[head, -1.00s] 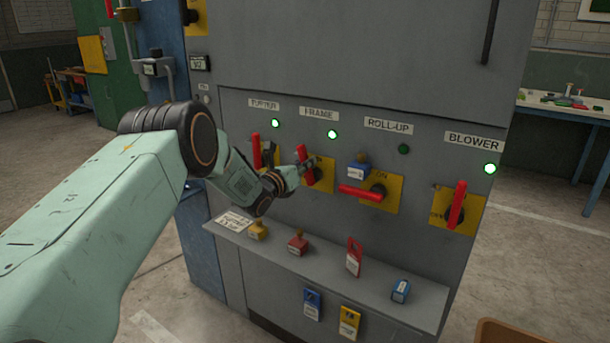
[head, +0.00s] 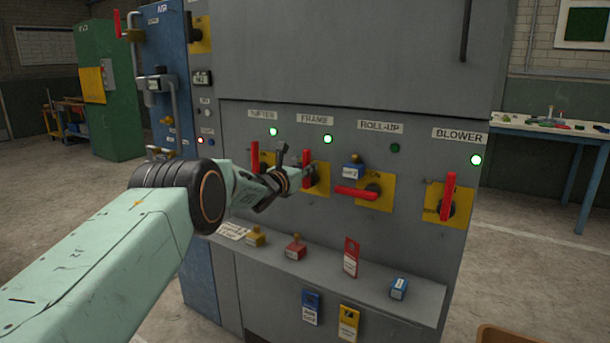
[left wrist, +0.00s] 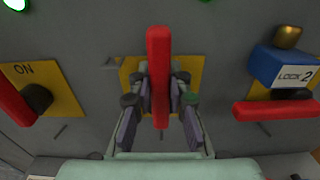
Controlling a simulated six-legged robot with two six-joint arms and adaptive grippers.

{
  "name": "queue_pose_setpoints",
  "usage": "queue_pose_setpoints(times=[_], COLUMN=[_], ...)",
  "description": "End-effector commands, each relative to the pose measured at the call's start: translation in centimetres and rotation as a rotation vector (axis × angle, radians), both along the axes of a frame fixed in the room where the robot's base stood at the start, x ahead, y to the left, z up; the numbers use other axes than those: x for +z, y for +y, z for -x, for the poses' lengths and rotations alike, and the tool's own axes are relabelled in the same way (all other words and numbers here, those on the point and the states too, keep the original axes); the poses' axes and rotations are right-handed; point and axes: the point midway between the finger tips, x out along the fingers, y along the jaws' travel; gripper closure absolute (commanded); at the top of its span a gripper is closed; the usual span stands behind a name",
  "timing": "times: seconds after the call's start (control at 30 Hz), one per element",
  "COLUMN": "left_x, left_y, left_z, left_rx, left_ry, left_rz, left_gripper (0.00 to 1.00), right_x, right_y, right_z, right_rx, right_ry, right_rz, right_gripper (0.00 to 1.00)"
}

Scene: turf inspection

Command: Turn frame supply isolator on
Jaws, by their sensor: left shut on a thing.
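The frame supply isolator has a red handle (head: 307,168) on a yellow plate (head: 322,180), under the FRAME label (head: 313,120). The handle stands upright. The green lamp (head: 327,139) above it is lit. My left gripper (head: 302,178) is at this handle. In the left wrist view the red handle (left wrist: 158,60) runs upright between the two fingers of the gripper (left wrist: 160,100), which are closed on its sides. The fingers hide part of the yellow plate (left wrist: 132,70). My right gripper is not in view.
The roll-up handle (head: 357,192) lies level, with a blue lock (head: 352,171) above it and its lamp (head: 395,148) dark. The blower handle (head: 447,197) is upright, its lamp lit. A ledge (head: 325,276) below holds padlocks and tags.

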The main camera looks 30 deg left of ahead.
Motion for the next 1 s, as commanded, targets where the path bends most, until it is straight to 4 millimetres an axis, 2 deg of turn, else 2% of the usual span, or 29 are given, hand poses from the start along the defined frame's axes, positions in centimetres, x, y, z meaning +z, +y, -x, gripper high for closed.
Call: queue_pose_setpoints(times=[0.57,0.6,0.87,1.0], left_x=[0.31,0.31,0.14,0.07], left_y=[-0.07,-0.07,-0.07,-0.09], left_z=[-0.36,-0.34,-0.18,-0.09], left_rx=[-0.001,-0.001,0.000,0.000], left_ry=[-0.006,-0.006,-0.003,-0.002], left_rz=[-0.022,-0.021,-0.017,-0.017], left_gripper=[1.00,0.82,0.60,0.58], right_x=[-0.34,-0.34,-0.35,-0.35], right_y=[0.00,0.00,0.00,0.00], right_z=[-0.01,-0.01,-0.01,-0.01], right_rx=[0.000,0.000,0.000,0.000], right_ry=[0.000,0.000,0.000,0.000], right_rz=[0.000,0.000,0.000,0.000], right_gripper=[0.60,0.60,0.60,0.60])
